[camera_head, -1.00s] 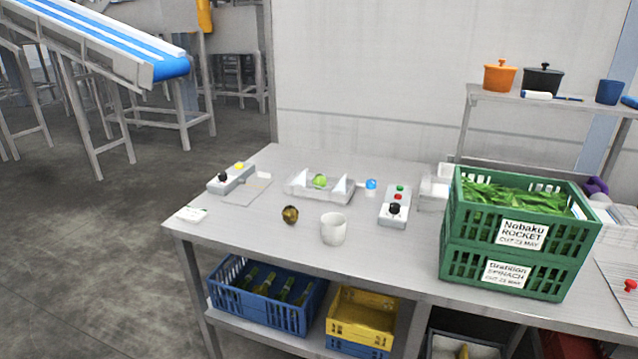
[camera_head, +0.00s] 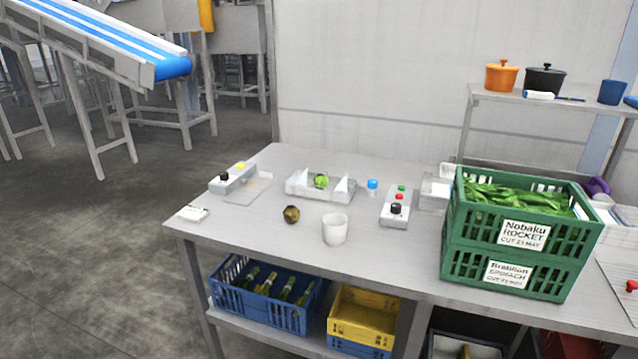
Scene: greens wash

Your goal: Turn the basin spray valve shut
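No basin or clearly recognisable spray valve shows in the head view. A small red knob (camera_head: 631,286) sits on a pale surface at the far right edge, partly cut off by the frame. A small blue-topped piece (camera_head: 372,184) stands on the metal table (camera_head: 270,255) between a clear-sided tray and a control box. I cannot tell whether either of these is a spray valve. Neither of my grippers is in view.
Two stacked green crates (camera_head: 455,240) of leaves stand on the table's right part. A white cup (camera_head: 335,230), a dark round item (camera_head: 291,214), the tray (camera_head: 305,190) and control boxes (camera_head: 395,212) (camera_head: 232,178) occupy the middle and left. A shelf (camera_head: 540,100) holds pots.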

